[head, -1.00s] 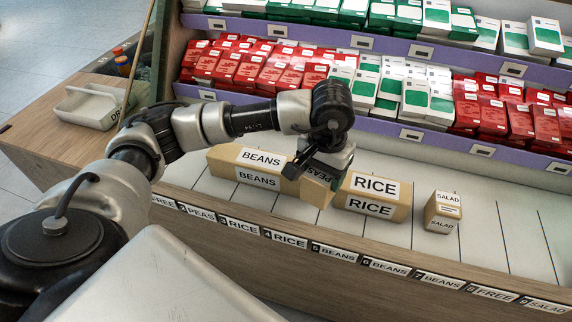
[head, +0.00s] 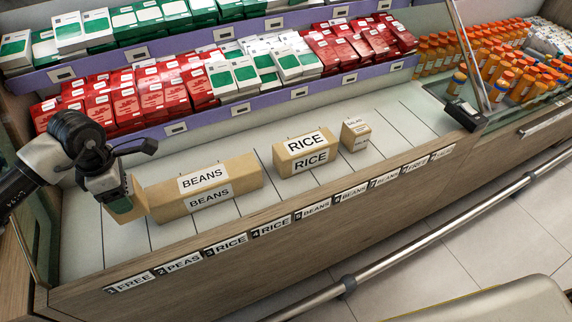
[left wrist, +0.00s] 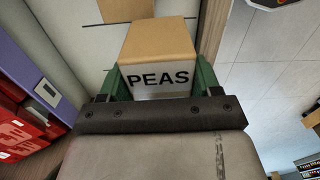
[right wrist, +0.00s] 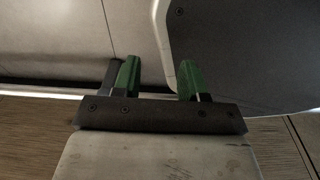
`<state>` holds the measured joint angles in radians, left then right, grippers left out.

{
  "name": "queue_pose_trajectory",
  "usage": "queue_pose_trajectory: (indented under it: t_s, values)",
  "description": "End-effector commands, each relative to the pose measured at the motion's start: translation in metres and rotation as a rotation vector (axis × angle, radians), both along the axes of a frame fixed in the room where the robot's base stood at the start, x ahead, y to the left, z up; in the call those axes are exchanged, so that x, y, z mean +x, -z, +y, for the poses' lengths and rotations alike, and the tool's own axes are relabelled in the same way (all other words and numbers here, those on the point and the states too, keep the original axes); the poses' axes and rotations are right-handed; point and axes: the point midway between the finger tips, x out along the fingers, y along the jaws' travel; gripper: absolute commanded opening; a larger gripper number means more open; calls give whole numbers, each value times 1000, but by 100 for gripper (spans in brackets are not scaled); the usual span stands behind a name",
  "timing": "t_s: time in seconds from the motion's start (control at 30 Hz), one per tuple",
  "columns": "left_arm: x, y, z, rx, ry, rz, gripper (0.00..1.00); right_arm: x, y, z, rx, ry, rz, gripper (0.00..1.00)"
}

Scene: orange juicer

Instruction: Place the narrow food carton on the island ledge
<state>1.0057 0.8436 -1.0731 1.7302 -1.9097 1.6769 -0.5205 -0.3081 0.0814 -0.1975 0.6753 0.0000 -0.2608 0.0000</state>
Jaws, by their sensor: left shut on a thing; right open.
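The narrow tan food carton marked PEAS (left wrist: 157,62) is held between the green fingers of my left gripper (head: 122,203). Its label faces me in the left wrist view. In the head view the carton (head: 138,208) is at the left end of the island ledge (head: 255,216), just left of the long BEANS carton (head: 238,175). I cannot tell whether it touches the ledge or the BEANS carton. My right gripper (right wrist: 157,78) is open with nothing between its fingers; it does not show in the head view.
A RICE carton (head: 291,165) and a small SALAD carton (head: 350,143) stand farther right on the ledge. Slot labels line its front edge, with FREE (head: 130,282) and PEAS (head: 182,263) nearest the carton. A glass panel (head: 40,225) closes the left end. A rail (head: 400,257) runs in front.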

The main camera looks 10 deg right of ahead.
Motion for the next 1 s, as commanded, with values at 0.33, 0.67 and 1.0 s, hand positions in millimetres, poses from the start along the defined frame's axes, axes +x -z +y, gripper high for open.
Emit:
queue_pose_trajectory:
  t_s: [0.33, 0.67, 1.0]
  values:
    - [17, -3, 45, 13, -991, 3, 38, -8, -17, -1, 0, -1, 4, 43]
    - [24, -1, 67, 16, -1499, -1, 38, -12, -22, -2, 0, -2, 6, 43]
    - [24, 6, 69, 18, -1535, 1, 38, -12, -22, -2, 0, -2, 6, 43]
